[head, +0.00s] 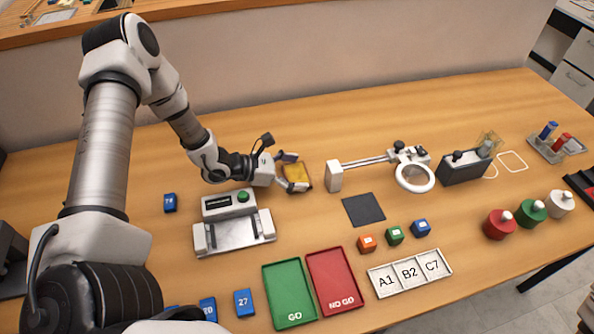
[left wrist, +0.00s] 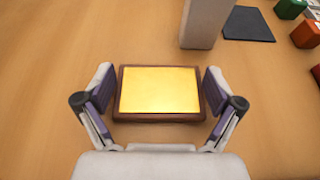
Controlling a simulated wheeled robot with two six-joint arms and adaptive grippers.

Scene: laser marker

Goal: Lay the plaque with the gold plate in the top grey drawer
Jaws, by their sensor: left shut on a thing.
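The plaque, a dark brown wooden board with a gold plate (head: 298,173), is at the middle of the table, left of the magnifier stand. In the left wrist view the plaque (left wrist: 160,91) lies flat between the fingers, gold face toward the camera. My left gripper (head: 293,174) is shut on its two short sides, as the left wrist view (left wrist: 160,95) also shows. I cannot tell how far it is above the wood. A grey drawer unit (head: 576,78) stands beyond the table at the upper right, partly cut off; its drawer fronts look closed. My right gripper is not in view.
A marking machine (head: 233,222) stands just left of and in front of the plaque. The magnifier stand (head: 334,176) is close on its right, with a dark mat (head: 363,210) in front. Green (head: 288,294) and red (head: 334,282) trays lie at the front. The back strip of table is clear.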

